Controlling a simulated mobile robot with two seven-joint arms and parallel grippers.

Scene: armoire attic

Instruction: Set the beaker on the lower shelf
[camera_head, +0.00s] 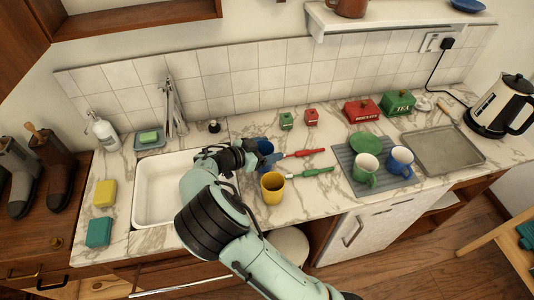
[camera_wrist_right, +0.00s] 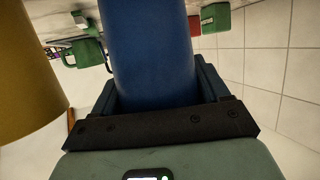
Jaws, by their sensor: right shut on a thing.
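My right gripper (camera_head: 240,158) is over the counter, just right of the sink. It is shut on a blue cylinder, probably the beaker (camera_head: 265,147), which is mostly hidden by the gripper in the head view. The right wrist view shows this blue beaker (camera_wrist_right: 150,50) upright between the fingers. A yellow mug (camera_head: 272,188) stands close by on the counter, and its side (camera_wrist_right: 28,70) fills the left of the wrist view. A white wall shelf (camera_head: 400,18) is at the upper right; a brown wooden shelf (camera_head: 140,18) is at the upper left. My left gripper is out of view.
The white sink (camera_head: 160,190) is left of my gripper. Red and green utensils (camera_head: 305,153) lie to the right. A grey mat (camera_head: 350,160) holds a green mug (camera_head: 365,168) and a blue mug (camera_head: 400,160). A tray (camera_head: 443,150) and kettle (camera_head: 500,105) stand farther right.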

